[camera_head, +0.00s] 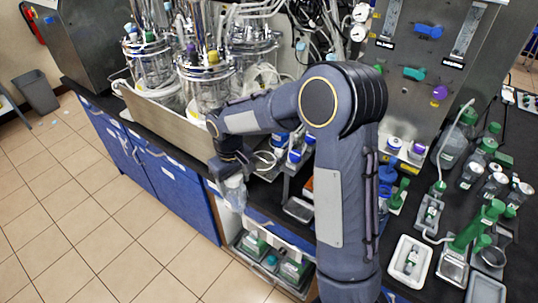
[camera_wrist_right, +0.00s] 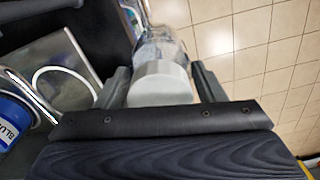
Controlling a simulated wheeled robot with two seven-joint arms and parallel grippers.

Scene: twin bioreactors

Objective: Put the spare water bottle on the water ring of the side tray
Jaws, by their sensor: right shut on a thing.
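My right gripper (camera_head: 232,174) is shut on the white cap of a clear water bottle (camera_head: 236,195). The bottle hangs in front of the blue cabinets, off the bench edge. In the right wrist view the white cap (camera_wrist_right: 161,84) sits between the two fingers, with the clear bottle body (camera_wrist_right: 158,42) beyond it. A grey tray (camera_wrist_right: 78,52) with a white curved line on it lies to the left in that view; I cannot tell whether this line is the water ring. My left gripper is not in view.
Blue-capped bottles (camera_head: 294,156) stand by the bench's front edge, right of the held bottle. A blue-labelled container (camera_wrist_right: 14,122) is left of the gripper in the wrist view. Glass bioreactor vessels (camera_head: 207,80) stand behind my arm. Tiled floor (camera_head: 110,225) is open at left.

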